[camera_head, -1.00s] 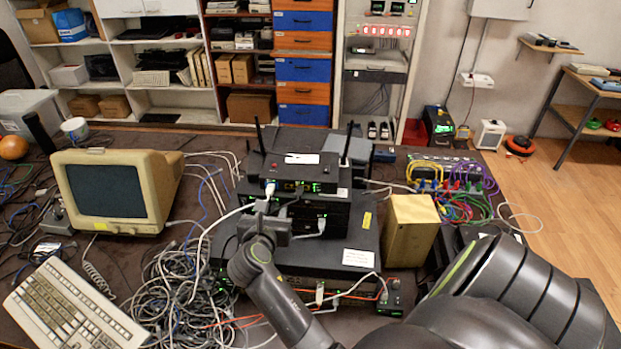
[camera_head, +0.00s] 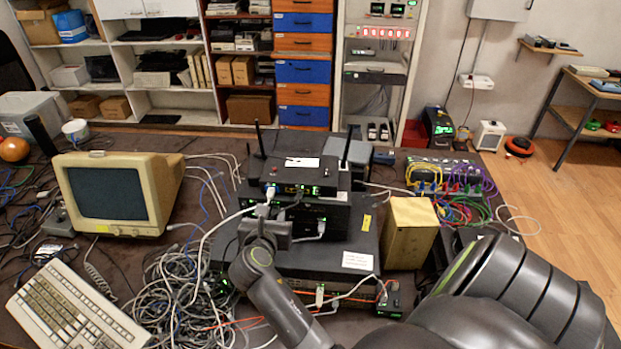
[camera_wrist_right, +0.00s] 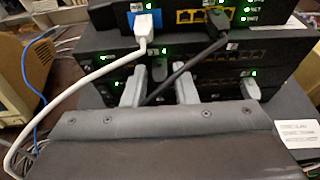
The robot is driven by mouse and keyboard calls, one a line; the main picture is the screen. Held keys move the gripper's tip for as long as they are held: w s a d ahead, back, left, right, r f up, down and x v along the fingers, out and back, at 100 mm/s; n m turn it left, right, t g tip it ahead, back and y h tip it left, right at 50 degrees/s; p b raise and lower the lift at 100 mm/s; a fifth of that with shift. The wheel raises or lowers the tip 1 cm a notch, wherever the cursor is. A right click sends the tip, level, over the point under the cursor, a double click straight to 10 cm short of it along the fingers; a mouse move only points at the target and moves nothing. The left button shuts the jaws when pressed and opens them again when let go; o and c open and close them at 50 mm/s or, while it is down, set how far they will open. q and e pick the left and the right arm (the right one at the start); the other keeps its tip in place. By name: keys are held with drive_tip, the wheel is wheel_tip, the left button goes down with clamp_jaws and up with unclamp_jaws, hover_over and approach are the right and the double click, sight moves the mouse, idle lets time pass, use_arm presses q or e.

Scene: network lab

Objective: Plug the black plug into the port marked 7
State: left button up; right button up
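A black plug (camera_wrist_right: 217,24) sits at the yellow-framed port row of the top black network box (camera_head: 300,172). Its black cable (camera_wrist_right: 170,82) runs down to the left, passing between the fingers of my right gripper (camera_wrist_right: 159,90). The two light grey fingers stand apart with nothing clearly clamped between them, below the black plug. In the head view my right gripper (camera_head: 263,213) is in front of the box stack, and its tips are small. The small port labels are not readable, so I cannot tell which port is 7. My left gripper is out of view.
A white plug (camera_wrist_right: 144,28) is in a blue port left of the black plug, with its white cable hanging left. A grey plug (camera_wrist_right: 250,88) is at the lower box. A yellowish box (camera_head: 408,232) stands right of the stack, and tangled cables (camera_head: 180,290) lie left.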

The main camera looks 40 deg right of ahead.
clamp_jaws()
drive_tip(key=shift+f, duration=0.1)
drive_tip(key=shift+s+a, duration=0.1)
